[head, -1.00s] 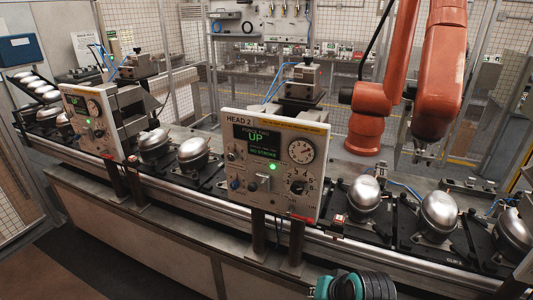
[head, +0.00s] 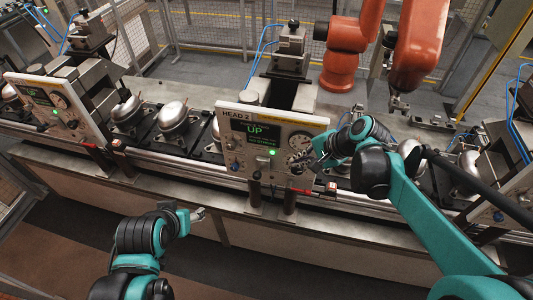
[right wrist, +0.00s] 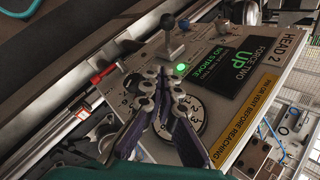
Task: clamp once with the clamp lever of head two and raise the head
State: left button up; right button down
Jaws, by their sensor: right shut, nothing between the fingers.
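The head two panel (head: 225,117) stands in the middle of the head view, its display (head: 257,136) reading UP and its green lamp (head: 272,152) lit. In the right wrist view the display (right wrist: 228,68) reads FORCE TWO, UP, NO STROKE. My right gripper (head: 312,163) is shut and empty in front of the panel's right side. In the right wrist view its fingers (right wrist: 166,76) cover part of the dial gauge (right wrist: 190,112). My left gripper (head: 203,213) is low, away from the panel; its finger opening is unclear.
A black selector knob (right wrist: 132,83) and a blue knob (right wrist: 184,25) sit near the lever. Another panel (head: 40,100) stands at the left. Silver compressors (head: 172,112) ride black pallets on the line. An orange robot arm (head: 345,70) stands behind.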

jog(key=shift+d+r, duration=0.1)
jog(key=shift+r, duration=0.1)
send_near(259, 172)
jog(key=w+d+f, duration=0.2)
jog(key=w+f, duration=0.1)
jog(key=f, duration=0.1)
jog(key=a+f, duration=0.1)
jog(key=a, duration=0.1)
jog(key=a+f, duration=0.1)
jog(key=shift+a, duration=0.4)
jog(key=shift+s+f, duration=0.15)
jog(key=shift+s+a+f+t+b, duration=0.15)
jog(key=shift+t+b, duration=0.15)
jog(key=shift+b, duration=0.15)
